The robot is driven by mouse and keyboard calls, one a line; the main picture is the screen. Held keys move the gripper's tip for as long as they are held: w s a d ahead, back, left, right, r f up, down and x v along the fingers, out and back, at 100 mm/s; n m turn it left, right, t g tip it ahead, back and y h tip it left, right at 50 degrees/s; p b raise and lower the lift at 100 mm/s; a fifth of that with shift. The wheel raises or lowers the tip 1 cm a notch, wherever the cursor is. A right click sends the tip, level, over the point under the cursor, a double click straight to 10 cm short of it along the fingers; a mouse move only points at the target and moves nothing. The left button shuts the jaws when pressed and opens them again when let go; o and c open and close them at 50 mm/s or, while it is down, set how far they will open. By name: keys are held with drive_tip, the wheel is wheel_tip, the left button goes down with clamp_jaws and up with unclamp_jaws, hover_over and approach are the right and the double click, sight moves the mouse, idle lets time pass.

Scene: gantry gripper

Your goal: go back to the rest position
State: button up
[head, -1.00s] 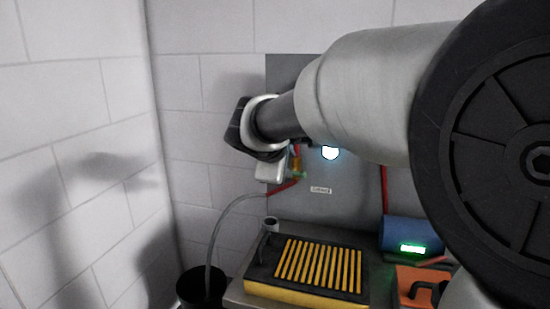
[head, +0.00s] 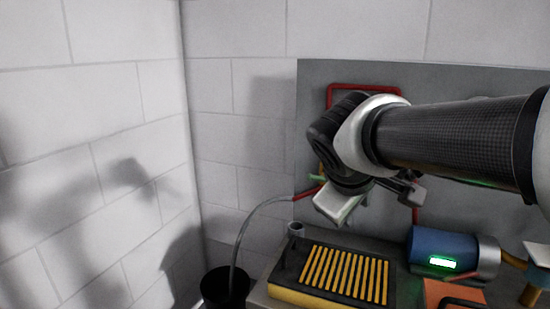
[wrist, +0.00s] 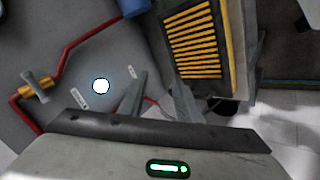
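My gripper (head: 335,225) hangs below my wrist in the head view, in front of the grey back panel and above the left end of the bench. In the wrist view the two grey fingers of my gripper (wrist: 158,78) stand apart. Nothing is held between them. In the head view my forearm reaches in from the right, and the wrist hides part of the panel.
A yellow-slatted black unit (head: 345,274) sits on the bench below my gripper. Red pipes (head: 365,86) run on the grey panel (head: 480,80). A black bin (head: 225,288) stands left of the bench.

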drive_tip(key=s+f+m+g+y, duration=0.15)
drive_tip(key=s+f+m, duration=0.25)
drive_tip(key=s, duration=0.4)
drive_tip(key=s+f+m+y, duration=0.2)
drive_tip(key=s+f+m, duration=0.1)
drive_tip(key=s, duration=0.5)
wheel_tip(320, 180, up, 16)
drive_tip(key=a+p, duration=0.1)
drive_tip(key=p, duration=1.6)
drive_tip(key=shift+s+a+r+m, duration=0.2)
drive_tip(key=shift+s+r+m, duration=0.05)
drive_tip(key=shift+m, duration=0.15)
drive_tip(key=shift+g, duration=0.25)
